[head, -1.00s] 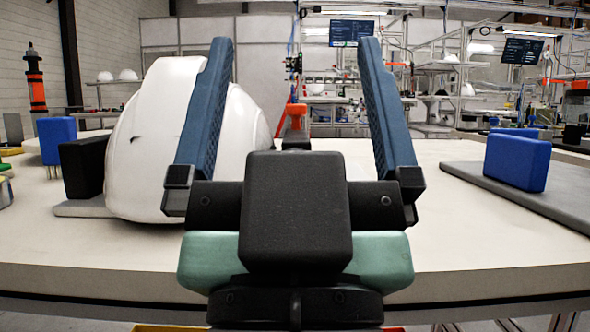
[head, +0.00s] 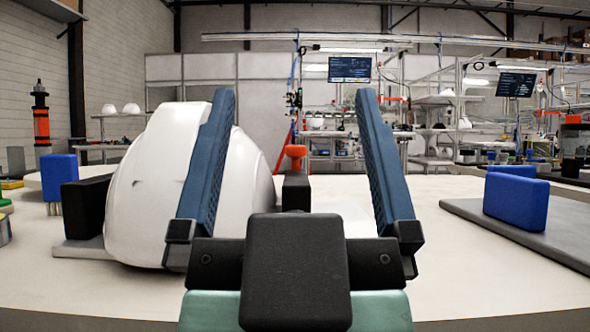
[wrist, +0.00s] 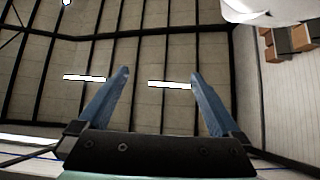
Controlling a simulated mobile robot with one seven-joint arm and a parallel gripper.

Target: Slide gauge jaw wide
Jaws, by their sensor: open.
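A black upright block with an orange-red knob (head: 296,151) on top, which looks like a gauge jaw, stands at the centre of the table in the head view. Its lower part is hidden behind my gripper. A white helmet shell (head: 150,190) sits to its left. A second black block (head: 85,205) stands against the shell's left side on a grey base (head: 80,248). My gripper (head: 296,97) is open and empty. Its blue fingers frame the knob in the picture, nearer to the camera; the left finger overlaps the shell. Both fingers show in the wrist view (wrist: 160,73), against the ceiling.
At the right, blue blocks (head: 515,200) stand on a grey plate (head: 480,215). A blue block (head: 60,177) stands at the far left. The table (head: 440,270) is clear between the centre and the grey plate. Shelves and monitors stand far back.

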